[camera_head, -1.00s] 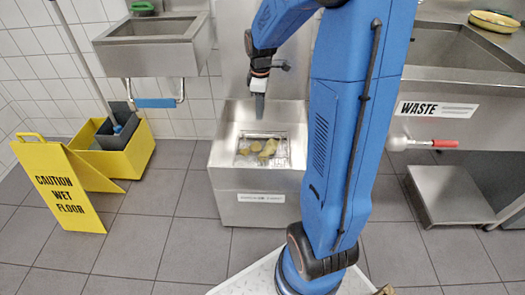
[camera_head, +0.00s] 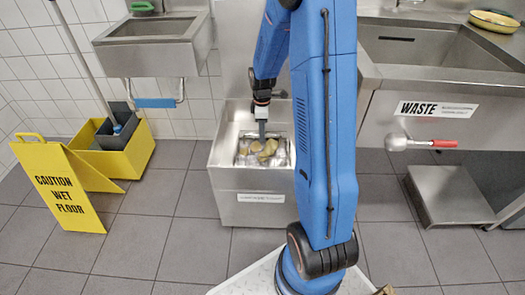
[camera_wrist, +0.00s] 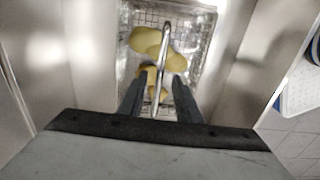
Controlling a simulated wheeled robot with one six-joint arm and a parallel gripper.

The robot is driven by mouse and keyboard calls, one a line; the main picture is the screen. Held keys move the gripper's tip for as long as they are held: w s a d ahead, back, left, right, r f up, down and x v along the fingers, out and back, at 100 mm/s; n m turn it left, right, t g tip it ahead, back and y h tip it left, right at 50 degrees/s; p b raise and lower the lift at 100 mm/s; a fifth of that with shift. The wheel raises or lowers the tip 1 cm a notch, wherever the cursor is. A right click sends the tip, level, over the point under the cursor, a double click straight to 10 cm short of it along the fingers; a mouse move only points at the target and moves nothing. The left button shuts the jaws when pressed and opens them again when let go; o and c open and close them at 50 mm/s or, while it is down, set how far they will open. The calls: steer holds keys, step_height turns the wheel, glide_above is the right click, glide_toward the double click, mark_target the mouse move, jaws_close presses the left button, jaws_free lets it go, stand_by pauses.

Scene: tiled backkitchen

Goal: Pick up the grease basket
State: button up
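The grease basket (camera_head: 242,158) is a wire mesh basket inside the open steel grease box (camera_head: 225,178), with several yellowish lumps (camera_head: 262,148) in it. In the wrist view the basket (camera_wrist: 205,50) shows ahead, with a thin metal handle (camera_wrist: 165,45) arching over its middle. My gripper (camera_head: 262,138) points down into the box, over the basket. In the wrist view my gripper (camera_wrist: 158,90) is open, one finger on each side of the handle, with a gap to it. Whether the fingertips are level with the handle is hard to tell.
Steel walls enclose the basket closely on its sides. A yellow wet floor sign (camera_head: 62,185) and a yellow mop bucket (camera_head: 125,160) stand at left. A small sink (camera_head: 155,45) hangs behind.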

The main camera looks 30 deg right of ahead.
glide_above(262, 154)
steer(key=shift+d+f, duration=0.1)
steer(key=shift+f, duration=3.25)
jaws_close()
